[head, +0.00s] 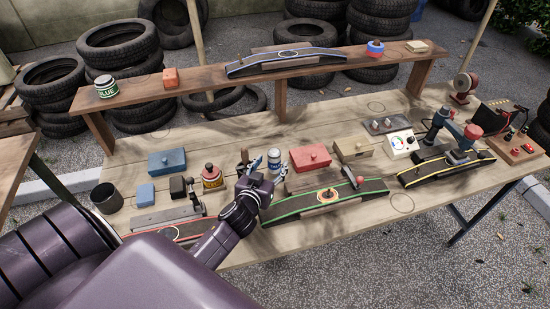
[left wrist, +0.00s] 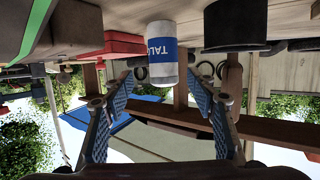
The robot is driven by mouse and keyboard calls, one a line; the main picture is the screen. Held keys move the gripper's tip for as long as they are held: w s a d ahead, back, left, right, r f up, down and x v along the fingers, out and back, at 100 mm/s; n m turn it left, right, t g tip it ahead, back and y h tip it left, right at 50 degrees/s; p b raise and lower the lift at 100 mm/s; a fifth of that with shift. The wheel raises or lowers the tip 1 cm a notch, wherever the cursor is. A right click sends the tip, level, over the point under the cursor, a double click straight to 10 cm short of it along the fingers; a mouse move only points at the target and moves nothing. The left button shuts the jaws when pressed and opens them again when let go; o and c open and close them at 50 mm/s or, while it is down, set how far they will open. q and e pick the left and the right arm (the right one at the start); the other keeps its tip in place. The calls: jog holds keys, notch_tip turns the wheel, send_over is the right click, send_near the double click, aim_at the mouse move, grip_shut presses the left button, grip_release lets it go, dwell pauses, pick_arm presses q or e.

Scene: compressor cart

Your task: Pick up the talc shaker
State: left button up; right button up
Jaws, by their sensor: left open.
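The talc shaker (head: 274,160) is a small white can with a blue label. It stands upright on the wooden bench, partly hidden behind my left gripper (head: 267,172). In the left wrist view, which is upside down, the talc shaker (left wrist: 162,55) shows ahead of the left gripper (left wrist: 166,98), in line with the gap between its fingers. The blue-padded fingers are spread wide with nothing held. I cannot tell how far the fingertips are from the can. My right gripper is not in view.
A green-edged strip of tyre (head: 325,201) lies in front. A raised shelf (head: 220,88) runs behind, holding a glue can (head: 106,87).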

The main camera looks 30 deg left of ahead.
aim_at(272, 159)
pick_arm(q)
jog(key=shift+w+a+f+p, duration=0.1)
jog(key=shift+w+a+p, duration=0.2)
jog(key=shift+w, duration=0.35)
jog(key=shift+w+a+f+p, duration=0.15)
jog(key=shift+w+a, duration=0.2)
jog(key=shift+w, duration=0.25)
jog(key=shift+x, duration=1.4)
jog(key=shift+s+f, duration=0.1)
jog(key=c, duration=1.3)
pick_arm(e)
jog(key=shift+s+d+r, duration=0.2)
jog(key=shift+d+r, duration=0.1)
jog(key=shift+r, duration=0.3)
